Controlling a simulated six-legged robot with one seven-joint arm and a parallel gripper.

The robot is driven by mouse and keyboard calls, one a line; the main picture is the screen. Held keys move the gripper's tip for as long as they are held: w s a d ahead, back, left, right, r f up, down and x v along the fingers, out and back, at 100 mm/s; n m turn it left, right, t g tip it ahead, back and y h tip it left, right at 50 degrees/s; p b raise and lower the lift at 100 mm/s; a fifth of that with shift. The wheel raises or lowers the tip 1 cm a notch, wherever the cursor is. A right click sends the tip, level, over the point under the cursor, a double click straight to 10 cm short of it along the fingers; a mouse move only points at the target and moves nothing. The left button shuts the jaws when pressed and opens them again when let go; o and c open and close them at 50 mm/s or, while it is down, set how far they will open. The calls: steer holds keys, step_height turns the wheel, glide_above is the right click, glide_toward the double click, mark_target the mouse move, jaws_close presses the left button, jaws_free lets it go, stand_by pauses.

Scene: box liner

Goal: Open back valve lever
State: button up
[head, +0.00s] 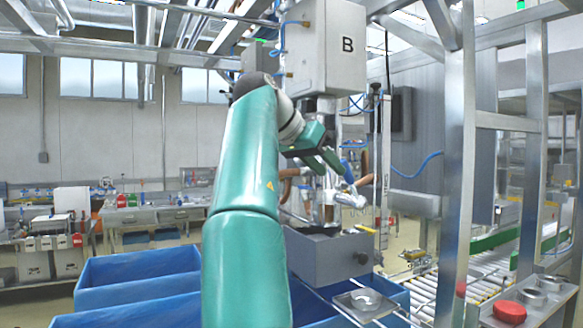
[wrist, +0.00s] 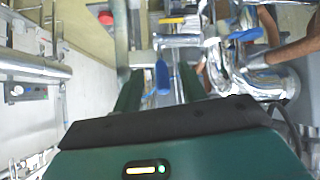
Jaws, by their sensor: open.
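My gripper (head: 331,160) is open in front of the metal valve piping (head: 328,195) below the box marked B. In the wrist view, my gripper's two green fingers (wrist: 158,82) point at a blue valve lever (wrist: 162,76), which shows in the gap between them. I cannot tell whether they touch it. A second blue lever (wrist: 245,34) is on the shiny pipework to the right. In the head view a blue lever (head: 347,170) shows just right of my fingers. I cannot tell for sure which lever is the back one.
The grey box marked B (head: 328,45) hangs above the valves. A grey box (head: 325,262) stands below them, beside blue-lined boxes (head: 140,275). A metal frame post (head: 456,180) and a roller conveyor (head: 475,270) are to the right.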

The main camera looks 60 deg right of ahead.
steer(key=w+a, duration=0.3)
steer(key=a, duration=0.4)
steer(key=shift+w+a, duration=0.25)
steer(key=shift+w, duration=0.05)
